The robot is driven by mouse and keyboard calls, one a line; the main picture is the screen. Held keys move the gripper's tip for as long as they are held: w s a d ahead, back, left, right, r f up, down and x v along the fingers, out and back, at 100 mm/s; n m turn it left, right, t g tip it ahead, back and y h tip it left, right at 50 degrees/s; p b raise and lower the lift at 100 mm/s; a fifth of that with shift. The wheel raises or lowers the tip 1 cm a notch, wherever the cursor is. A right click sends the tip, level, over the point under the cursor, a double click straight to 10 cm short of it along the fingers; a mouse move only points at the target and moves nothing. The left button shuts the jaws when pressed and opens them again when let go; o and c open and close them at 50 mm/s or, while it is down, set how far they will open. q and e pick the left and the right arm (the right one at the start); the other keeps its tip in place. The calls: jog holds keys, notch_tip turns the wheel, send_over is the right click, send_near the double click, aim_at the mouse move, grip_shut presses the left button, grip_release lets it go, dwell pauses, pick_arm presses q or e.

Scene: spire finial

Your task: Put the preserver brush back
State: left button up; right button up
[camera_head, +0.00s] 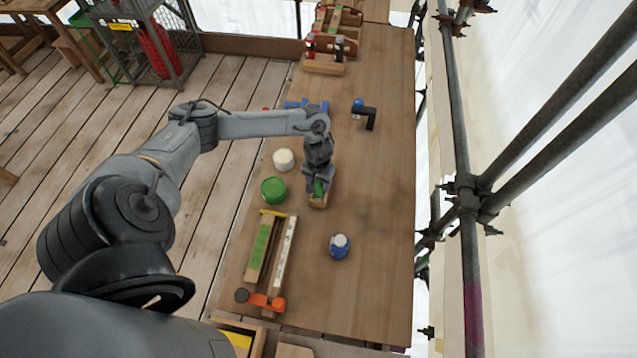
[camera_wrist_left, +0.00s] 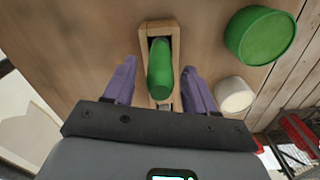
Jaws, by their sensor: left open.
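The preserver brush shows as a green handle (camera_wrist_left: 160,68) lying in a small wooden holder (camera_wrist_left: 176,26) in the left wrist view. In the head view the green handle (camera_head: 319,187) and the wooden holder (camera_head: 318,203) are partly hidden under my left gripper. My left gripper (camera_head: 318,184) is over the holder, and its purple fingers (camera_wrist_left: 158,75) are apart, one on each side of the holder and brush. The fingers do not appear to press on the handle. The brush's bristle end is hidden. My right gripper is not in view.
A green tin (camera_head: 273,190) and a white-lidded pot (camera_head: 284,160) stand left of the holder. A blue bottle (camera_head: 340,246) stands nearer. A wooden piece with a green strip (camera_head: 262,250) and an orange clamp (camera_head: 262,300) lie front left. A black clamp (camera_head: 367,115) is farther back. The table's right side is clear.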

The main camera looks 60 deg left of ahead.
pick_arm(q)
notch_tip(320, 180, up, 11)
jog(key=shift+f+p, duration=0.2)
jog(key=shift+p, duration=0.3)
jog(key=w+d+f+m+t+h, duration=0.1)
jog(key=d+m+t, duration=0.3)
jog(key=d, duration=1)
jog(key=w+d+f+m+t+h, duration=0.15)
jog(key=d+m, duration=0.35)
jog(key=d, duration=0.9)
jog(key=s+a+r+g+y, duration=0.1)
jog(key=s+r, duration=0.2)
jog(key=s, duration=0.4)
jog(key=s+a+r+g+y, duration=0.1)
jog(key=s+a+r, duration=0.1)
jog(key=s, duration=0.6)
jog(key=shift+r, duration=0.7)
